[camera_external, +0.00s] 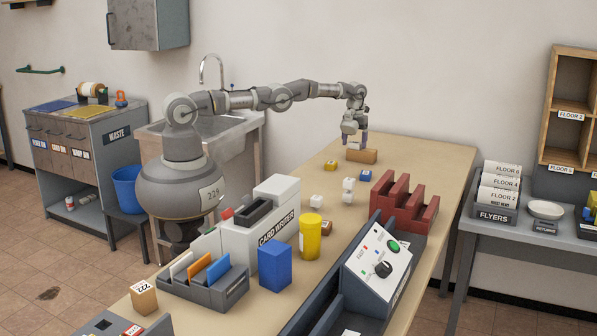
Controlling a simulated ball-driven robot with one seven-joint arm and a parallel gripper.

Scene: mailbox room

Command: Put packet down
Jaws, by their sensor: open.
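A small brown packet-like block (362,156) lies on the far part of the tan table (425,160). My gripper (354,143) points down just above and around the near side of it, with its fingers apart. Whether a finger touches the block is too small to tell. No other thing shows between the fingers.
Yellow, blue and white cubes (348,184) lie near the block, with a red stepped rack (403,201) to their right. A card writer (262,225), yellow cylinder (310,237), blue box (274,266) and control panel (377,262) crowd the near table. The far right tabletop is clear.

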